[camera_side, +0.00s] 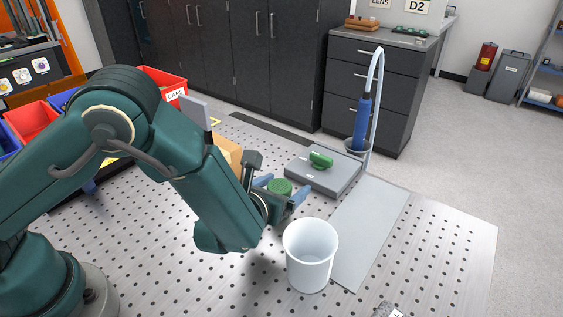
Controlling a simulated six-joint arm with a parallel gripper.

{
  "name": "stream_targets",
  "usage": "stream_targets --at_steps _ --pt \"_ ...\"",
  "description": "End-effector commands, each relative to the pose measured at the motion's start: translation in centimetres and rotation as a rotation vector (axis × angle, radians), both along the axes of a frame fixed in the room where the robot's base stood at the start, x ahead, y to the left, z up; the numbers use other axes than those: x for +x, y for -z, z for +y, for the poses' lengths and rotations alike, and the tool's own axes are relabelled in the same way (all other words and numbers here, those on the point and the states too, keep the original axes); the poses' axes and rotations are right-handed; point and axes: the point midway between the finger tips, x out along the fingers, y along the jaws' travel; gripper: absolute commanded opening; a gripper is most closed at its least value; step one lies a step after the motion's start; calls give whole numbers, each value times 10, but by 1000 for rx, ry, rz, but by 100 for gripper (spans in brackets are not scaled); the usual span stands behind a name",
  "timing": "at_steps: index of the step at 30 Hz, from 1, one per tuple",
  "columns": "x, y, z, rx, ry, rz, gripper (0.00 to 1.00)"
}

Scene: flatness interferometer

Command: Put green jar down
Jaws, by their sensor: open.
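The green jar (279,187) stands upright between the two blue fingers of my gripper (283,188). My gripper is open, with one finger on each side of the jar. The jar's lower part is hidden by my gripper and wrist, so I cannot tell exactly what it rests on.
A white bin (310,258) stands close in front of my gripper. A grey flat box (335,182) with a green piece (320,160) on top is behind. A blue cylinder (362,122) stands at a curved post. A bare pale plate (375,215) lies at right.

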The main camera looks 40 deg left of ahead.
Motion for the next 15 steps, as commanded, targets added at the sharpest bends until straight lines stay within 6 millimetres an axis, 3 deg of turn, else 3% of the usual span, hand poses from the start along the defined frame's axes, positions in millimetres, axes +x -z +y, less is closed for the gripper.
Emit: stream_targets --at_steps 9,15 --pt "-59 -26 -14 -1 9 -2 87" --pt "-89 -38 -19 -1 5 -2 87"
